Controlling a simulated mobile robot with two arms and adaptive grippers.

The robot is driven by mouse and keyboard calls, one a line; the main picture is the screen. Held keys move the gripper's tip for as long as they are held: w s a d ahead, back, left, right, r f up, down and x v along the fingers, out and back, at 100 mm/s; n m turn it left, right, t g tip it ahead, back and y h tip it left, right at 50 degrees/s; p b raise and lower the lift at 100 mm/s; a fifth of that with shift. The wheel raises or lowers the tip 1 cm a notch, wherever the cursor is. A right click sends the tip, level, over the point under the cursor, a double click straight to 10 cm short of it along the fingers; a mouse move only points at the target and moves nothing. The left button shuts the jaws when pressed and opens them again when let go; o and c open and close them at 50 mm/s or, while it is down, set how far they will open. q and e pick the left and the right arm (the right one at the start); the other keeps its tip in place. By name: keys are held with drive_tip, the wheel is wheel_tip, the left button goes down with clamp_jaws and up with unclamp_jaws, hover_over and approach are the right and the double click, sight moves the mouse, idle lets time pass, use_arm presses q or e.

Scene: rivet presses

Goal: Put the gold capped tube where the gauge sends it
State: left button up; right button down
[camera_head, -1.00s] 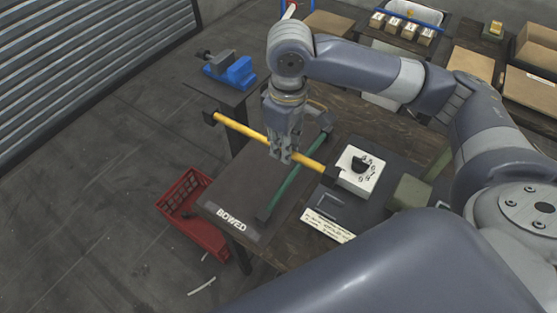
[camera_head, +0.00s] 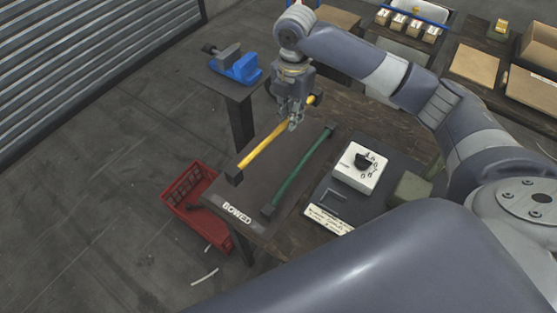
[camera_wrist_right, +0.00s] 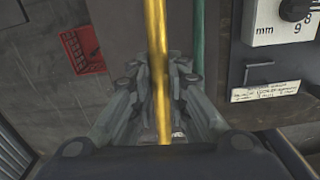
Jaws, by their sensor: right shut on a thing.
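The gold tube (camera_head: 262,147) has dark caps at its ends. My right gripper (camera_head: 293,125) is shut on it. The tube lies over the dark BOWED mat (camera_head: 232,193), roughly parallel to a green capped tube (camera_head: 297,172) that lies on the mat to its right. I cannot tell whether the gold tube touches the mat. In the wrist view the gold tube (camera_wrist_right: 155,50) runs between the fingers, with the green tube (camera_wrist_right: 199,40) beside it. A white gauge box (camera_head: 347,178) with a black dial stands right of the mat. My left gripper is out of view.
A red crate (camera_head: 183,190) sits on the floor at the left. A blue vise (camera_head: 243,68) stands on a small stand behind. A printed card (camera_head: 328,219) and a green block (camera_head: 411,188) lie near the gauge. Cartons and trays fill the back right.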

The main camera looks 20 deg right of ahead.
drive_tip(key=shift+w+d+n, duration=0.1)
drive_tip(key=shift+w+n, duration=0.05)
drive_tip(key=shift+n, duration=0.15)
drive_tip(key=shift+f, duration=0.35)
wheel_tip(320, 180, down, 10)
drive_tip(key=shift+r+p, duration=0.25)
drive_tip(key=shift+p, duration=0.45)
drive_tip(key=c, duration=1.6)
unclamp_jaws()
drive_tip(key=shift+f, duration=0.1)
drive_tip(key=shift+o, duration=0.2)
wheel_tip(320, 180, up, 12)
drive_tip(key=shift+r+b, duration=0.15)
drive_tip(key=shift+b, duration=0.75)
